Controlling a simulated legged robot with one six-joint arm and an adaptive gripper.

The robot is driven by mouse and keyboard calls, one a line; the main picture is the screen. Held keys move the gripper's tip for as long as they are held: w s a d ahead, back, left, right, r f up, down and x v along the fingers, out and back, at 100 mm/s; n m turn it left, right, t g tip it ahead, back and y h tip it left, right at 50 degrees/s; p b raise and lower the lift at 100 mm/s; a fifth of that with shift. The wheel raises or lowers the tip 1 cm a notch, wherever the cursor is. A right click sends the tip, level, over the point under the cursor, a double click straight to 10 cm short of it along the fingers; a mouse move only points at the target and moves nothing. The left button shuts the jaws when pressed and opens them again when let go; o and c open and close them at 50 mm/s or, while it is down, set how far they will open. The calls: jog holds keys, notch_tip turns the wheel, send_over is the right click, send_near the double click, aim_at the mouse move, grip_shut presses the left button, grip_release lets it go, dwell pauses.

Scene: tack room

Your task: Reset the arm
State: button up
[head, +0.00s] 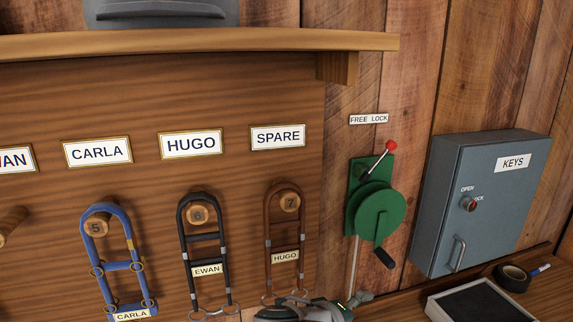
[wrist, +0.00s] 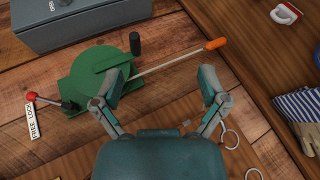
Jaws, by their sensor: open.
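My gripper (wrist: 163,82) is open in the wrist view, its two teal fingers spread apart with nothing held between them. In the head view only part of my arm's end (head: 300,313) shows at the bottom edge, below the peg numbered 7. In the wrist view the left finger overlaps the green winch (wrist: 92,78) in the picture; I cannot tell whether they touch.
The winch (head: 378,212) has a red-knobbed lever (head: 390,146) and a black crank handle (head: 384,257). A grey key cabinet (head: 487,200) hangs to its right. Halters (head: 285,230) hang on numbered pegs to its left.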

jog(key=s+d+m+g+y, duration=0.2)
jog(key=s+m+y, duration=0.5)
jog(key=s, duration=0.6)
jog(key=shift+d+r+y, duration=0.2)
jog(key=shift+d+y, duration=0.3)
jog(key=shift+y, duration=0.7)
